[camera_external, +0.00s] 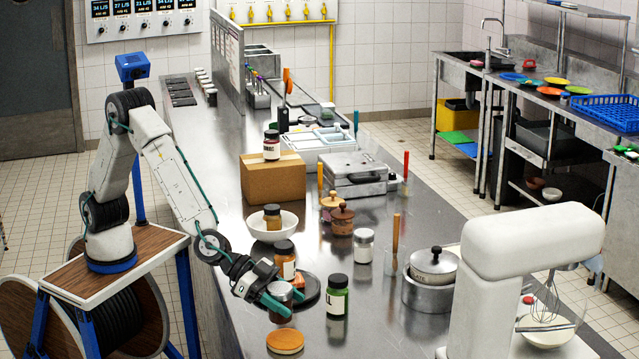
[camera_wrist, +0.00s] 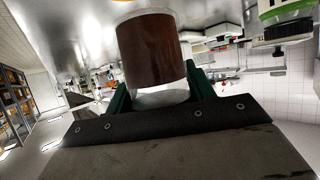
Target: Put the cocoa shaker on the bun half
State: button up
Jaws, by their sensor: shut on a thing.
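The cocoa shaker (camera_external: 281,302), a clear jar with dark brown contents, is between the green fingers of my gripper (camera_external: 279,297). In the wrist view the shaker (camera_wrist: 152,52) fills the space between both fingers (camera_wrist: 155,88), which are shut on it. I cannot tell how far it is above the counter. The bun half (camera_external: 285,342), a flat tan round, lies on the counter just nearer the camera than the shaker, apart from it. The bun half cannot be made out in the wrist view.
A dark round plate (camera_external: 310,294) is just behind the gripper. A white bowl (camera_external: 262,228), a cardboard box (camera_external: 272,180) and a lidded pot (camera_external: 430,285) are farther off. The counter right of the bun half is clear.

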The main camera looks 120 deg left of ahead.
aim_at(291, 317)
jog(key=shift+w+d+f, duration=0.1)
jog(key=shift+w+d, duration=0.05)
jog(key=shift+w, duration=0.55)
jog(key=shift+f, duration=1.65)
jog(key=shift+f, duration=0.2)
jog(key=o, duration=1)
jog(key=shift+o, duration=0.2)
